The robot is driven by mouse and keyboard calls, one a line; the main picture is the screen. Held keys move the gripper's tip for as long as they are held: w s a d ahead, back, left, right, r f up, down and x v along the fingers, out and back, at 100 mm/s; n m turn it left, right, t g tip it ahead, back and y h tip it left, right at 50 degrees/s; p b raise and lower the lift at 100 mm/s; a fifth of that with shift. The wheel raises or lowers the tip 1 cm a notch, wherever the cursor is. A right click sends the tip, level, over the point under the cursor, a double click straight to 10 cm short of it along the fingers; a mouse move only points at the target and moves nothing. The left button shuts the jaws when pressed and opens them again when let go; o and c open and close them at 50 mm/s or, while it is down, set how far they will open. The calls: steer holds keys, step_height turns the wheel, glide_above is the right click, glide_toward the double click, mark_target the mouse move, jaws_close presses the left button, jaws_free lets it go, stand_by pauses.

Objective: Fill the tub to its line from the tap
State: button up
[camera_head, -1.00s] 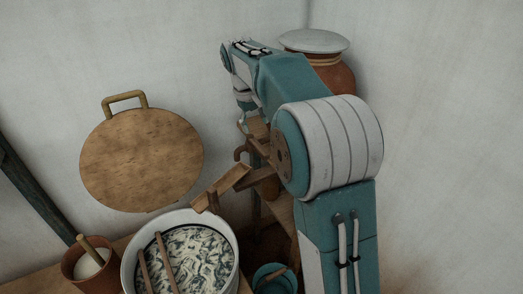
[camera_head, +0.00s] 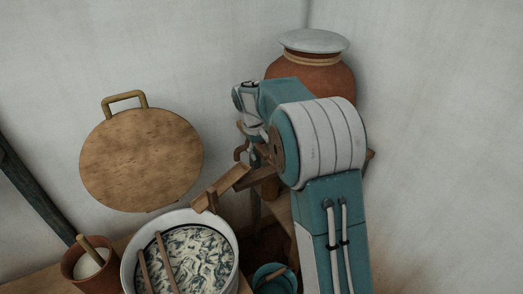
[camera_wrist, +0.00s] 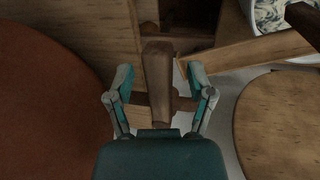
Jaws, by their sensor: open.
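A large clay jar (camera_head: 290,72) with a white lid stands at the back. A wooden channel (camera_head: 225,184) slopes from near it to the white-rimmed tub (camera_head: 128,262). The tub holds pale liquid with dark marbled yarn and two sticks, and a dark line runs inside its rim. My gripper (camera_wrist: 160,77) is open. In the wrist view, its fingers straddle an upright wooden piece (camera_wrist: 157,65) with a crosspiece, apparently the tap. I cannot tell whether they touch it. In the head view my arm hides most of the gripper and tap.
A round wooden lid (camera_head: 140,160) with a handle leans on the wall left of the channel. A clay pot (camera_head: 88,265) with a stick stands left of the tub. A teal bucket (camera_head: 275,282) stands low, right of the tub. A dark post (camera_head: 35,190) crosses the left edge.

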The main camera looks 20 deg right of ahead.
jaws_close()
steer(key=shift+w+a+f+m+g, duration=0.1)
steer(key=shift+a+m+g, duration=0.15)
steer(key=shift+a+m, duration=0.9)
steer(key=shift+a+m+g, duration=0.25)
steer(key=shift+a+m, duration=0.5)
steer(key=shift+m, duration=0.8)
jaws_free()
